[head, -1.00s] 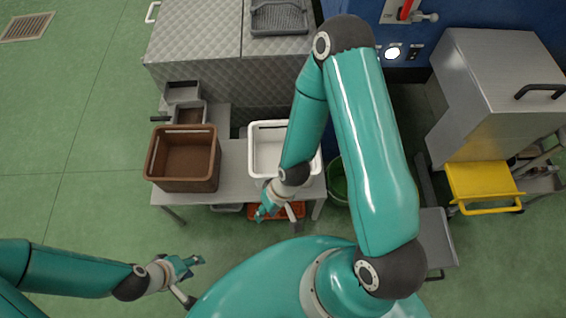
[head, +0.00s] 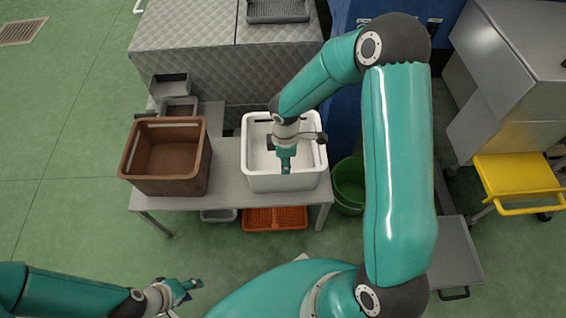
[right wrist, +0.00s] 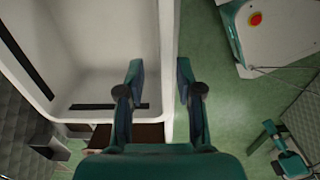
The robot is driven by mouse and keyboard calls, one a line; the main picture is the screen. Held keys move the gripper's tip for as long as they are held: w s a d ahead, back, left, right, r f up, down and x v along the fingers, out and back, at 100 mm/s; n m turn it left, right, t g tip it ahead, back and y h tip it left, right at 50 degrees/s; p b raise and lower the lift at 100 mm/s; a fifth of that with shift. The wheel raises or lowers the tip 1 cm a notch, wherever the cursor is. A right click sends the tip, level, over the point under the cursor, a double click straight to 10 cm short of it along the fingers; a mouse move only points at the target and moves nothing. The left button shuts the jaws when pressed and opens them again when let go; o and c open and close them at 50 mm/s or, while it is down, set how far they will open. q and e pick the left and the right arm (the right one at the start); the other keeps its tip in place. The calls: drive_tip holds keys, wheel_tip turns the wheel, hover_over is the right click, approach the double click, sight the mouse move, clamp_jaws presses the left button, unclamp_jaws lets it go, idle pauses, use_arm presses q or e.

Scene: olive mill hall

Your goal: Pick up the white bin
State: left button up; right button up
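The white bin (head: 306,182) stands on the grey table, to the right of the brown crate. My right gripper (head: 286,168) is at the bin's front wall. In the right wrist view my right gripper (right wrist: 160,78) is open, with one finger inside the white bin (right wrist: 166,40) and one outside. The wall lies between the fingers, and a gap shows on the outer side. Part of the bin's inside is hidden by my right arm in the head view. My left gripper (head: 188,290) hangs low at the front left, away from the bin; its opening is unclear.
The brown crate (head: 166,187) is on the left of the table (head: 228,165). An orange crate (head: 275,219) sits below the table. A green bucket (head: 348,186) stands close at right. A quilted metal cabinet (head: 190,52) is behind. Green floor is free at left.

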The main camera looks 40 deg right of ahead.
wheel_tip(320, 180, down, 11)
drive_tip(key=b, duration=0.3)
drive_tip(key=shift+f, duration=0.1)
drive_tip(key=shift+c, duration=0.4)
clamp_jaws()
